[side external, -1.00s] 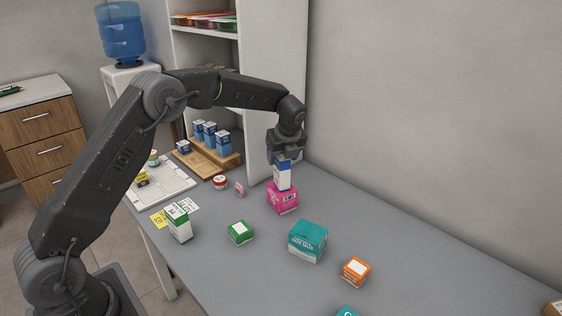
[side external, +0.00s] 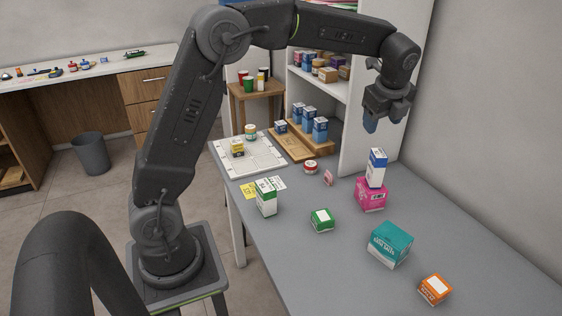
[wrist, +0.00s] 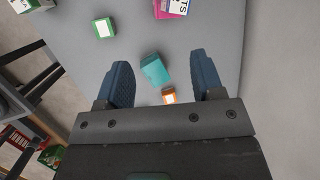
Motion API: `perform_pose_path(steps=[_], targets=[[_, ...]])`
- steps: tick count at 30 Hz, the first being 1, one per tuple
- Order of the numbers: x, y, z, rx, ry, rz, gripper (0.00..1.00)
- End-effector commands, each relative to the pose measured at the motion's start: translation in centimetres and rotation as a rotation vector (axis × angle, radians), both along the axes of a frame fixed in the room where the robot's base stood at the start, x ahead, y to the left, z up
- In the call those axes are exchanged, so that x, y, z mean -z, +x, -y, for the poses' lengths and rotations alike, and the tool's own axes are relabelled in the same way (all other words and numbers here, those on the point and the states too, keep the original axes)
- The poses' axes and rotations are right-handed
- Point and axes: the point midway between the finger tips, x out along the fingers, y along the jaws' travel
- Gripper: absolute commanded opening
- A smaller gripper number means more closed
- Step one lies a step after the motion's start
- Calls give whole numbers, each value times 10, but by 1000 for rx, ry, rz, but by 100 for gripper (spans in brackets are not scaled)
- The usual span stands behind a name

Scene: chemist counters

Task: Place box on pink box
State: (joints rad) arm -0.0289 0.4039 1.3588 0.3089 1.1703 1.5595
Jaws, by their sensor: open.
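A blue and white box (side external: 376,167) stands upright on top of the pink box (side external: 370,194) in the side external view. The pink box rests on the grey counter. My gripper (side external: 385,122) is open and empty, raised above and apart from the stacked boxes. In the wrist view my gripper's two blue fingers (wrist: 162,85) are spread with nothing held between them. The pink box (wrist: 161,9) and the white box (wrist: 178,6) on it show at the top edge there, partly cut off.
A teal box (side external: 390,244), an orange box (side external: 435,289), a small green box (side external: 321,220) and a tall green and white box (side external: 266,198) stand on the counter. A wooden rack (side external: 291,146) with blue boxes and a white tray (side external: 262,164) lie farther back. A shelf cabinet's side panel (side external: 382,90) rises behind.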

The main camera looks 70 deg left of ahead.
Motion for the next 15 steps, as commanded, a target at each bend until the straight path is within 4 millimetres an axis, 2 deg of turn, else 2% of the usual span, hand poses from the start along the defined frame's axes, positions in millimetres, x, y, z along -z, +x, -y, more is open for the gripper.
perform_pose_path(steps=[1,6,11,15], targets=[[-16,-23,6,-92,-43,54,61],[-43,-97,24,-431,-214,206,61],[-49,-169,39,-757,-388,319,61],[-37,-228,51,-1040,-547,390,61]])
